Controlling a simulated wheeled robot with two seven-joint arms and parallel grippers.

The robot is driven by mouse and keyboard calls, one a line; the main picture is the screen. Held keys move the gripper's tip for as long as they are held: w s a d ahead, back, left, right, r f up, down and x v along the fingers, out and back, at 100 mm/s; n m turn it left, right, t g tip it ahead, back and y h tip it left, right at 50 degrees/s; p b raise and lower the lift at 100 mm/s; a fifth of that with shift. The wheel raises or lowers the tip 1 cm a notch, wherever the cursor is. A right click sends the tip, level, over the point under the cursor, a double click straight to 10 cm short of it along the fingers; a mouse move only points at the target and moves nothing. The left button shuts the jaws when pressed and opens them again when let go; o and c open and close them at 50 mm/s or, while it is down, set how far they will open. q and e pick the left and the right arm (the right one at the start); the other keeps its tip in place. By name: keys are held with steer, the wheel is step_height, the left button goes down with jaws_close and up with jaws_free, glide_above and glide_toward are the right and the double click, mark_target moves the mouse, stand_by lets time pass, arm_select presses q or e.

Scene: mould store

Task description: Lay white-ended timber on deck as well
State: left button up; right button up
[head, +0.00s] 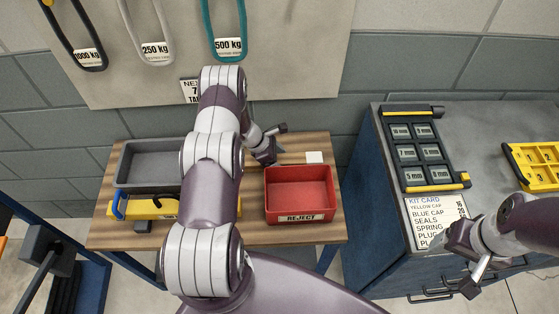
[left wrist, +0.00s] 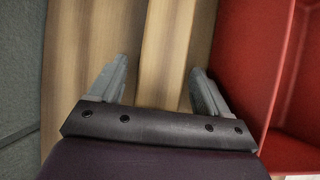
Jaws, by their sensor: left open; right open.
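A pale wooden timber (left wrist: 165,45) runs up the left wrist view between my left gripper's open fingers (left wrist: 160,82). In the head view its white end (head: 315,157) seems to show just behind the red bin; its wood blends with the table, and my arm hides part of it. My left gripper (head: 270,146) is open, low over the table's back, left of that white end. My right gripper (head: 467,265) is open and empty, in front of the blue cabinet. I cannot tell which surface is the deck.
The red REJECT bin (head: 301,219) stands close beside my left gripper. On the wooden table (head: 105,238) are a grey tray (head: 123,164) and a yellow tool (head: 165,208). The blue cabinet (head: 365,215) carries a black gauge case (head: 412,183) and a kit card (head: 434,207).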

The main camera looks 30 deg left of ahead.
arm_select(q)
steer(key=c, duration=1.3)
steer(key=shift+r, duration=0.1)
